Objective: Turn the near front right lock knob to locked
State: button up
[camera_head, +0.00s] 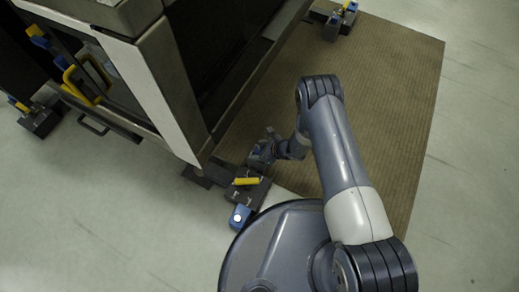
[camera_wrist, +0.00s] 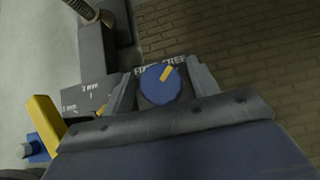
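The lock knob (camera_wrist: 157,90) is a round blue dial with a yellow pointer, in the middle of the wrist view. Its pointer is tilted to the upper right, toward the right-hand word of a partly covered label (camera_wrist: 160,65) that seems to read "FIXED FREE". My gripper (camera_wrist: 162,82) has one finger on each side of the knob, with narrow gaps showing, so it looks open around it. Contact cannot be told. In the head view my gripper (camera_head: 262,155) is low at the near corner foot of the machine, and the knob cannot be made out there.
A dark foot block with a yellow bar (camera_head: 246,181) and a blue end piece (camera_head: 240,217) lies beside my gripper. The yellow bar (camera_wrist: 45,122) is close to the gripper's left in the wrist view. The machine frame (camera_head: 165,100) rises behind. A brown mat (camera_head: 400,90) lies right.

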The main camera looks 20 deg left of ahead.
jog(key=c, duration=0.8)
jog(key=shift+f+n+b, duration=0.15)
jog(key=shift+n+b, duration=0.15)
jog(key=shift+b, duration=0.25)
jog(key=n+g+b, duration=0.2)
jog(key=b, duration=0.1)
jog(key=shift+w+f, duration=0.1)
jog(key=n+g+h+b, duration=0.1)
jog(key=n+g+b, duration=0.1)
jog(key=n+b, duration=0.1)
jog(key=shift+n+g, duration=0.4)
jog(key=n+g+h, duration=0.1)
jog(key=n, duration=0.1)
jog(key=n+g+h+b, duration=0.1)
jog(key=n+g, duration=0.1)
jog(key=n, duration=0.1)
jog(key=shift+r+h, duration=0.2)
jog(key=shift+h, duration=0.2)
jog(key=n+g+h, duration=0.1)
jog(key=n+h, duration=0.1)
jog(key=n, duration=0.1)
jog(key=n+g+h, duration=0.1)
jog(key=n+h, duration=0.1)
jog(key=n, duration=0.1)
jog(key=shift+n, duration=0.3)
jog(key=shift+h, duration=0.3)
